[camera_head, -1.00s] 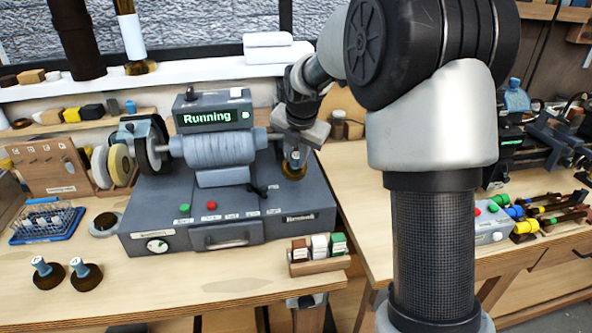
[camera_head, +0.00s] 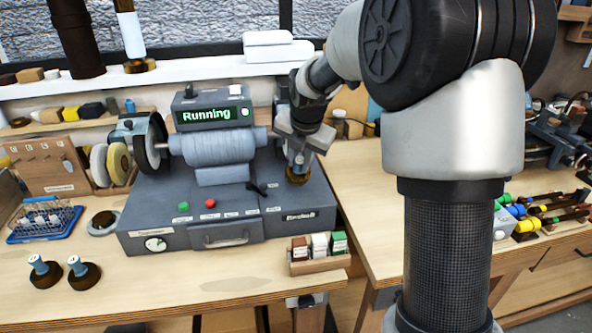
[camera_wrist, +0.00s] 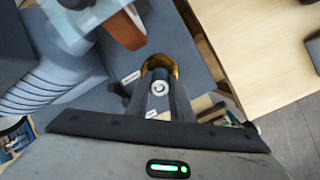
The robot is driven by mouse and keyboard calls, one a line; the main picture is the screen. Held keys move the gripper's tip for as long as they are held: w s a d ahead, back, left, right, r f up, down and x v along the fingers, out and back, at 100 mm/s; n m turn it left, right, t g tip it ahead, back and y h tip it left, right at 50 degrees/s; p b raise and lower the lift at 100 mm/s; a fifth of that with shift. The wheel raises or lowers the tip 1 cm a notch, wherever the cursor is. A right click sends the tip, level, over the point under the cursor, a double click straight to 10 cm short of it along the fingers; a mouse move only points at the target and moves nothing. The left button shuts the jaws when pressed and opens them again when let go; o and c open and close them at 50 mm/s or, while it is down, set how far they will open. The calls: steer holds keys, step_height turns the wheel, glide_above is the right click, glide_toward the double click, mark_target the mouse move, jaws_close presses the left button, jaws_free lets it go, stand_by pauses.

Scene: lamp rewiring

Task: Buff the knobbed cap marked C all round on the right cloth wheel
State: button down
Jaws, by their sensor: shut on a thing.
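My gripper (camera_head: 298,160) is shut on a brassy cap (camera_head: 297,177) and holds it at the right end of the buffing machine (camera_head: 220,195). In the wrist view the cap's gold rim (camera_wrist: 160,62) shows beyond the fingers, around a pale round knob top. No letter C is readable on it. The right wheel (camera_wrist: 122,30), orange-brown under a clear guard (camera_wrist: 75,14), shows up and left of the cap, with a small gap between them in the picture. In the head view my arm and gripper hide this wheel. The machine's display (camera_head: 206,114) reads "Running".
Two brown caps with blue-grey knobs (camera_head: 45,270) stand on the bench at left, by a blue wire basket (camera_head: 46,219). A wooden holder with coloured blocks (camera_head: 319,254) sits before the machine. Spare wheels (camera_head: 117,160) stand left. The bench right of the machine has free room.

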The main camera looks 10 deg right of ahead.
steer(key=shift+r, duration=0.1)
steer(key=shift+s+r+p, duration=0.35)
steer(key=shift+s+r, duration=0.35)
steer(key=shift+s, duration=0.3)
steer(key=shift+s+r+p, duration=0.3)
steer(key=shift+s+r, duration=0.4)
steer(key=shift+s, duration=0.3)
